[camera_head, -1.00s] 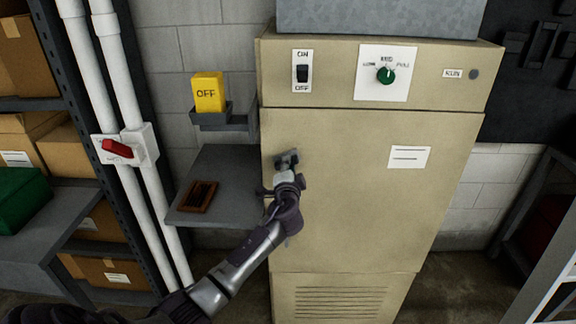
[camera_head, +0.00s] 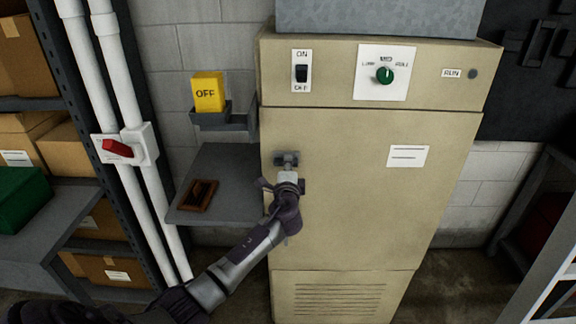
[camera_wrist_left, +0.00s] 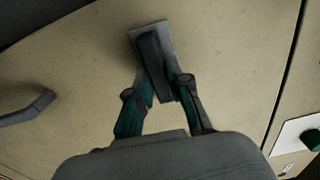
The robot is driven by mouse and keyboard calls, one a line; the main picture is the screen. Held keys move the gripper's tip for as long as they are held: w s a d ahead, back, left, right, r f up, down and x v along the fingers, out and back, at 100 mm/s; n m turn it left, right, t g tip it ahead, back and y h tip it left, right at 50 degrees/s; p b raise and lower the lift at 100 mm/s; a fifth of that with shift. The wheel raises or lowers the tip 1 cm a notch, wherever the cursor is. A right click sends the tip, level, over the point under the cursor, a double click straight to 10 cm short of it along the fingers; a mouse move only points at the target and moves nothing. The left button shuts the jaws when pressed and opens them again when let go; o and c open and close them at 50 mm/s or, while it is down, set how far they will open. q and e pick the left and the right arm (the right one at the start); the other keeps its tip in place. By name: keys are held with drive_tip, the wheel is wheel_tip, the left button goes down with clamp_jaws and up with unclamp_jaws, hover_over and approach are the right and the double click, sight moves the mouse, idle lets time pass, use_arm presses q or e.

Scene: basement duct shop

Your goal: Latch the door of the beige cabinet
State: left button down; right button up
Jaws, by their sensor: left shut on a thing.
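The beige cabinet (camera_head: 440,82) stands in the middle of the head view. Its door (camera_head: 365,215) looks flush with the front. A dark grey latch (camera_head: 286,159) on a small plate sits near the door's left edge, about level in the head view. My left gripper (camera_head: 287,177) is at the latch. In the left wrist view its fingers (camera_wrist_left: 165,92) are shut on the latch's dark lever (camera_wrist_left: 152,60). The fingers hide part of it. My right gripper is not in view.
A grey bar handle (camera_wrist_left: 28,110) on the door shows in the left wrist view. Left of the cabinet are a grey shelf (camera_head: 225,170) with a brown item, a yellow OFF block (camera_head: 208,92) and white pipes with a red-handled switch (camera_head: 118,148). Shelving stands at both sides.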

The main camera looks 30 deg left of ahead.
use_arm(q)
drive_tip(key=c, duration=1.1)
unclamp_jaws()
drive_tip(key=v, duration=1.2)
drive_tip(key=shift+s, duration=0.1)
